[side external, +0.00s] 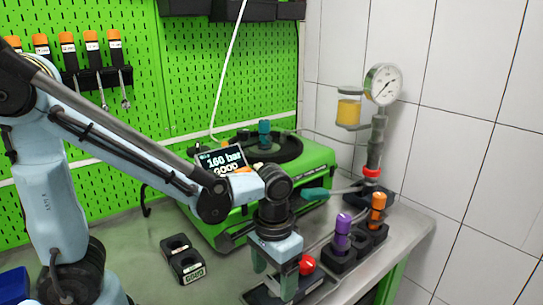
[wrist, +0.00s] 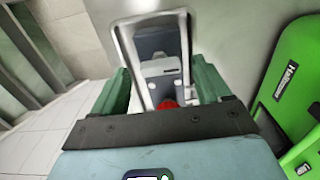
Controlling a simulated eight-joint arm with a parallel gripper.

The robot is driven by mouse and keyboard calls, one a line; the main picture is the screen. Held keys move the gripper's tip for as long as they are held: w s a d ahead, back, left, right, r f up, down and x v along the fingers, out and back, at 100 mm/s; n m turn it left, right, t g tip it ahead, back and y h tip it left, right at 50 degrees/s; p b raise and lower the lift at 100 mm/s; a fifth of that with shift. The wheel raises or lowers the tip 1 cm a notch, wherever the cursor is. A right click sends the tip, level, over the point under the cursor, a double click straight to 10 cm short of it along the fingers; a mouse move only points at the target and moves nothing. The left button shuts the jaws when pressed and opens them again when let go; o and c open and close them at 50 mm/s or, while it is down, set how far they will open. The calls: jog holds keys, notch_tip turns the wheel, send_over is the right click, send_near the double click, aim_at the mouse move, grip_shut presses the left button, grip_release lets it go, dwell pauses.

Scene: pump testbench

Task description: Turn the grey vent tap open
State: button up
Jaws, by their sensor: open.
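My gripper (side external: 275,274) points down at the front of the bench, above a dark base plate (side external: 262,294) with a red knob (side external: 306,264). In the wrist view its green fingers (wrist: 160,76) are spread apart, with nothing clamped between them. A pale metal frame (wrist: 128,50) and a grey block (wrist: 160,66) show between the fingers, and the red knob (wrist: 166,104) is partly hidden below them. I cannot tell for sure which grey part is the vent tap. My gripper hides much of this spot in the side view.
A green pump unit (side external: 310,165) with a display (side external: 222,160) stands behind. A gauge (side external: 383,84) on a column is at the right. Purple (side external: 342,232) and orange-topped (side external: 378,208) parts stand in a black holder close right.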

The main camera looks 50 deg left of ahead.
aim_at(273, 281)
notch_tip(273, 281, up, 11)
jog(key=shift+r, duration=0.15)
dwell(0.4)
jog(key=a+f+t, duration=0.3)
jog(key=a+t, duration=0.4)
jog(key=a, duration=0.1)
jog(key=shift+f, duration=0.35)
dwell(0.8)
